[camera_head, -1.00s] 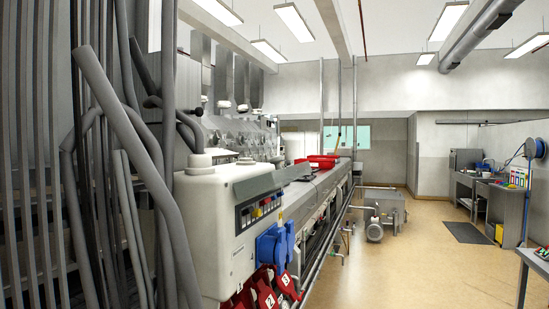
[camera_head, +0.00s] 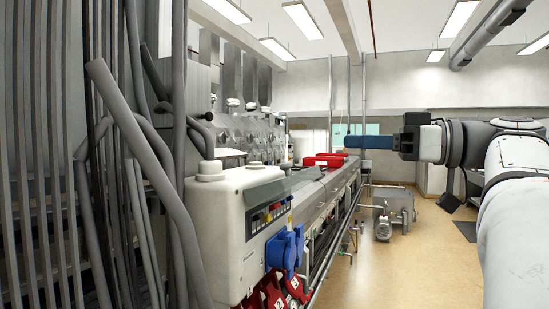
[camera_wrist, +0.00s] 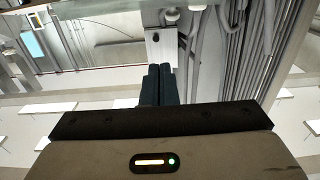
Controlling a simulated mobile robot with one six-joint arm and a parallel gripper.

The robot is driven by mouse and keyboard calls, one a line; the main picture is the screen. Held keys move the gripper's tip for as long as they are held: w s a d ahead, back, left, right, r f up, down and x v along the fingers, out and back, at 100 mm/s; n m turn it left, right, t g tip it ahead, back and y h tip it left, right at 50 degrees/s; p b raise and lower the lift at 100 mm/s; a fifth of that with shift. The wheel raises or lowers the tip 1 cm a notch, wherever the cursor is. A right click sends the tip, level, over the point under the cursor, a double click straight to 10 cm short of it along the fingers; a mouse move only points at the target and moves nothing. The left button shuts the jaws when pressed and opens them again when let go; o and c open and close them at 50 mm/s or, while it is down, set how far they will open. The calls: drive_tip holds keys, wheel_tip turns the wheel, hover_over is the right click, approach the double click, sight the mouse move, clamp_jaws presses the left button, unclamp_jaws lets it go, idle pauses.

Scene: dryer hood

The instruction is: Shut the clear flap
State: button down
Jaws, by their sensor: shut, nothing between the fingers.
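The clear flap (camera_head: 276,190) is a greyish see-through panel on the white electrical box (camera_head: 225,225) in the head view. It is raised and juts out from the upper front edge, above a row of coloured switches (camera_head: 268,215), which lie uncovered. My gripper (camera_head: 347,142) has dark blue fingers, shut with nothing between them. It is in the air to the right of the flap and higher in the picture, apart from it. In the wrist view the two fingers (camera_wrist: 160,68) lie side by side. I cannot make out the flap there.
Blue sockets (camera_head: 285,250) and red numbered plugs (camera_head: 285,291) stick out below the switches. Grey pipes and slats (camera_head: 135,150) fill the left side. A long machine with red trays (camera_head: 325,160) runs behind the box. The floor (camera_head: 390,270) at front right is open.

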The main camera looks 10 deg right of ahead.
drive_tip(key=p, duration=0.3)
hover_over(302, 180)
drive_tip(key=shift+r, duration=0.15)
drive_tip(key=shift+s+d+f+b, duration=0.2)
drive_tip(key=shift+f+b, duration=0.1)
drive_tip(key=shift+f, duration=0.4)
drive_tip(key=shift+s+d+f+b, duration=0.15)
drive_tip(key=shift+f+b, duration=0.2)
drive_tip(key=shift+f, duration=0.3)
drive_tip(key=shift+s+d+f+b, duration=0.1)
drive_tip(key=shift+d+f+b, duration=0.15)
drive_tip(key=shift+f, duration=0.45)
